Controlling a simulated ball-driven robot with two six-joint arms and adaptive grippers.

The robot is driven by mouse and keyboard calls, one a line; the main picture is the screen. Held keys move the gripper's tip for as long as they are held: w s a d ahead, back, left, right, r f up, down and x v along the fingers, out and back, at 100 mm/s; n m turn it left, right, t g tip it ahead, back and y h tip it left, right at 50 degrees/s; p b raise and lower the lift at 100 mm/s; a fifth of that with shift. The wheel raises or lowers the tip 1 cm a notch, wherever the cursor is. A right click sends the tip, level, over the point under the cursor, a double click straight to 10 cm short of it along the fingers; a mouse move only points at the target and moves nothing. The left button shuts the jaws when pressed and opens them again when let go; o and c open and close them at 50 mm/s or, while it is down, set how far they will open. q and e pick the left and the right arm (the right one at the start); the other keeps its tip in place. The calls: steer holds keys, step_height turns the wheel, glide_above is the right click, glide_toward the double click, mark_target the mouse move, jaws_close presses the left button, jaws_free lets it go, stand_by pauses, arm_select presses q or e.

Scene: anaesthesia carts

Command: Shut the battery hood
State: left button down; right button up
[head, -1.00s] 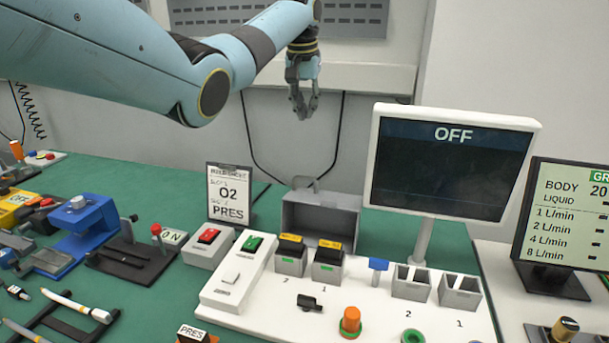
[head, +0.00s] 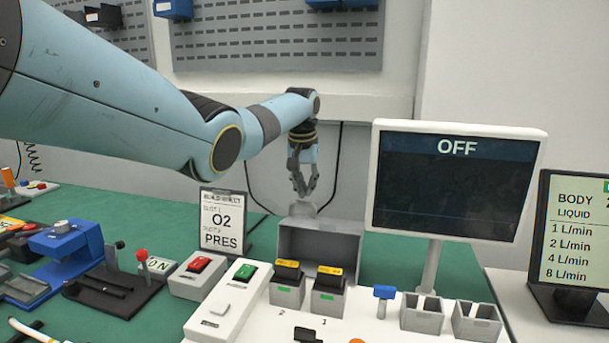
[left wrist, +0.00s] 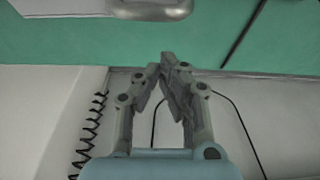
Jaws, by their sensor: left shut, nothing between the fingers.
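The battery hood (head: 320,252) is a grey open box standing tilted back behind two battery slots on the white console, its hollow facing me. A small grey handle (head: 303,209) sticks up from its top edge. Two black batteries with yellow labels, the left one (head: 287,272) and the right one (head: 329,279), sit uncovered in the slots. My left gripper (head: 303,194) points down, shut and empty, just above the handle in the picture; I cannot tell whether they touch. In the left wrist view its fingertips (left wrist: 168,62) meet, and a grey edge, likely the hood (left wrist: 150,9), shows above. My right gripper is not in view.
The OFF monitor (head: 455,185) stands right of the hood. A clipboard sign (head: 223,222) and a red-button box (head: 199,270) stand left. A blue-handled switch (head: 384,294) and empty grey slots (head: 422,312) are to the right. The wall is close behind my gripper.

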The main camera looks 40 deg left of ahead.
arm_select(q)
steer(key=shift+s+d+f+p, duration=0.1)
steer(key=shift+s+d+p, duration=0.3)
steer(key=shift+s+p, duration=0.3)
steer(key=shift+s+d+f+p, duration=0.1)
steer(key=shift+s+d+p, duration=0.25)
steer(key=shift+s+p, duration=0.35)
